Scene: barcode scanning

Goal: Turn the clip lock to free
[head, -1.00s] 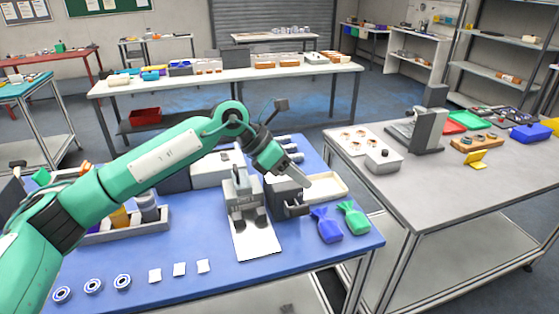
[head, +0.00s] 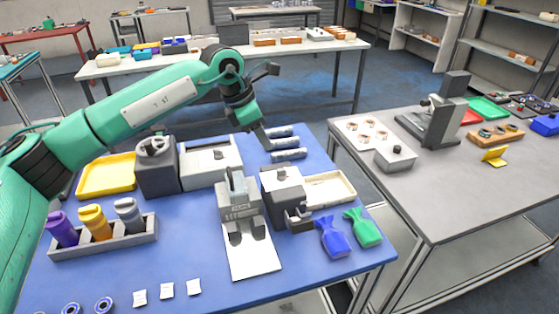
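My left arm comes in from the left, and its gripper (head: 263,138) points down over the back of the blue table, above and behind a dark grey block. The gripper shows edge-on, and I cannot tell whether its fingers are open. The dark grey block (head: 283,186) has a small knob on top and a lever-like part (head: 299,218) at its front. A grey device (head: 238,200) with a white plate (head: 252,257) stands left of it. Another dark box (head: 157,168) has a round dial on top. No label shows which part is the clip lock. My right gripper is out of view.
A blue bag (head: 333,238) and a green bag (head: 363,228) lie at the right edge. A cream tray (head: 330,188), grey cylinders (head: 288,154), a yellow tray (head: 106,175) and a bottle rack (head: 105,240) surround the devices. A grey table (head: 450,190) stands to the right.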

